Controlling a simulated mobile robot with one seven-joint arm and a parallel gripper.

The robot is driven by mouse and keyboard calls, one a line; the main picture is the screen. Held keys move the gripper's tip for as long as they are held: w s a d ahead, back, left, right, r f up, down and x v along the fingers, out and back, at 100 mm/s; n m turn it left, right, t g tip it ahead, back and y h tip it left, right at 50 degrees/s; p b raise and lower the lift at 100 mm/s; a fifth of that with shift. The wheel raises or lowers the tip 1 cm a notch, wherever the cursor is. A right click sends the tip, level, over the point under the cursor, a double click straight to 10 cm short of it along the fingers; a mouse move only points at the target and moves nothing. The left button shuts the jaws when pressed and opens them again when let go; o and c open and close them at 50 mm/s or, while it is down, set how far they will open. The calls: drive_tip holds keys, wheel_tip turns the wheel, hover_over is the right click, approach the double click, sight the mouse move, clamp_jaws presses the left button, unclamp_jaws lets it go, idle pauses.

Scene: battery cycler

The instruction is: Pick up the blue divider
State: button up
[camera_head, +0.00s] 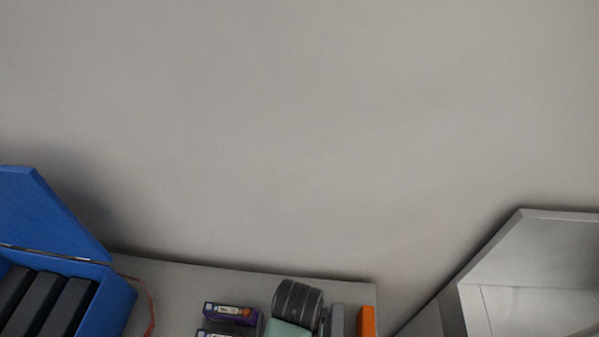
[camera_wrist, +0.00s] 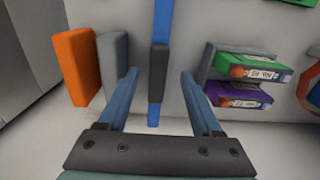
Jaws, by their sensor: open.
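The blue divider (camera_wrist: 162,24) is a thin upright strip in the middle of the wrist view, running from the top edge down to a blue lower end. A dark grey section covers its middle. My gripper (camera_wrist: 159,73) is open, with one bluish finger on each side of the divider. Gaps show between both fingers and the strip in the picture; how far the fingertips reach in depth is hard to tell. I cannot make out the divider in the head view.
An orange block (camera_wrist: 77,67) and a grey block (camera_wrist: 114,62) stand left of the divider. A green-faced box (camera_wrist: 247,68) and a purple one (camera_wrist: 238,94) are to the right. In the head view, a blue open-lidded box (camera_head: 118,300) with black slabs is at left.

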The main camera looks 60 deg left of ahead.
drive_tip(key=shift+w+a+f+p, duration=0.1)
drive_tip(key=shift+f+p, duration=0.05)
drive_tip(key=shift+f, duration=1.2)
drive_tip(key=shift+w+a+f+p, duration=0.1)
drive_tip(key=shift+w+f, duration=0.05)
drive_tip(key=shift+f, duration=1.2)
drive_tip(key=shift+w+f+p, duration=0.1)
drive_tip(key=shift+f+p, duration=0.05)
drive_tip(key=shift+f, duration=1.2)
clamp_jaws()
